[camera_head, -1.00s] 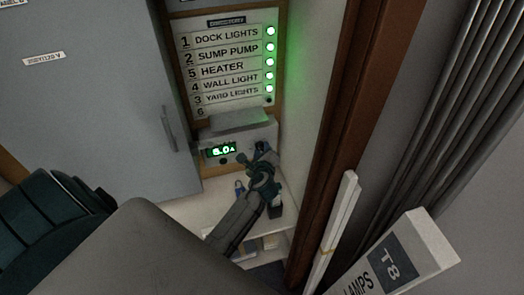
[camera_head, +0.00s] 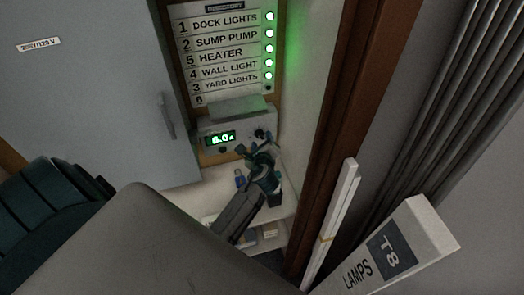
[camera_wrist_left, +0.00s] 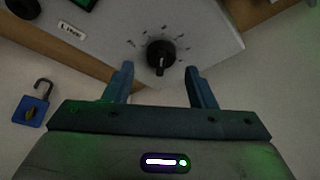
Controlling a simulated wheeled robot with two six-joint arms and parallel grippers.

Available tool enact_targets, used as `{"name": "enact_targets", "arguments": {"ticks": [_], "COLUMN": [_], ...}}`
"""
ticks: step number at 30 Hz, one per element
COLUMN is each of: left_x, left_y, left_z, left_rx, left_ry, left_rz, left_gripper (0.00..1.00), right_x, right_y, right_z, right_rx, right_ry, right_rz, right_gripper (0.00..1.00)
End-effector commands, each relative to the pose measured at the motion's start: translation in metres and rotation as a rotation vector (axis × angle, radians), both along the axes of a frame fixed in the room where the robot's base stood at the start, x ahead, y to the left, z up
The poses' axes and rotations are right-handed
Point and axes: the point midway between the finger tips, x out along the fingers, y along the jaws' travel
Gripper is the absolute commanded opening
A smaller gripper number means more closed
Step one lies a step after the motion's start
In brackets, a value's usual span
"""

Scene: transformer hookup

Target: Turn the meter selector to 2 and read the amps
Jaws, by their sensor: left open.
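The meter (camera_head: 232,112) is a grey box with a lit green display (camera_head: 221,138). The display seems to read 6.0 A, but the first digit is blurred. The black selector knob (camera_head: 263,135) sits right of the display and also shows in the left wrist view (camera_wrist_left: 161,54). There, its pale line points toward my gripper; the marks around it are too small to read. My left gripper (camera_head: 254,150) is open just below the knob. In the left wrist view its fingertips (camera_wrist_left: 158,71) are apart, with the knob beyond them, not gripped.
A blue padlock (camera_wrist_left: 31,110) with an open shackle lies on the shelf (camera_head: 284,203). The directory (camera_head: 224,52) hangs above, with several green lights lit. A grey cabinet door (camera_head: 100,90) is left; a wooden post (camera_head: 330,130) and lamp box (camera_head: 395,250) are right.

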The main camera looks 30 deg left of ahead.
Motion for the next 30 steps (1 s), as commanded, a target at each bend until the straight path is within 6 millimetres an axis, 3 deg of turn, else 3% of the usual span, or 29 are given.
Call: {"name": "enact_targets", "arguments": {"ticks": [6,13,30], "left_x": [-0.036,-0.064,-0.072], "left_y": [-0.024,-0.044,-0.049], "left_z": [0.008,0.02,0.026], "left_rx": [-0.006,-0.004,0.0], "left_ry": [0.0,0.001,0.002], "left_rz": [0.002,0.001,0.001], "left_gripper": [0.51,0.51,0.51], "right_x": [0.0,0.0,0.0], "right_y": [0.004,0.004,0.0], "right_z": [-0.017,-0.026,-0.026], "right_rx": [0.004,0.004,0.0], "right_ry": [0.0,0.0,0.0], "right_rz": [-0.002,-0.002,0.0], "right_gripper": [0.36,0.36,0.36]}}
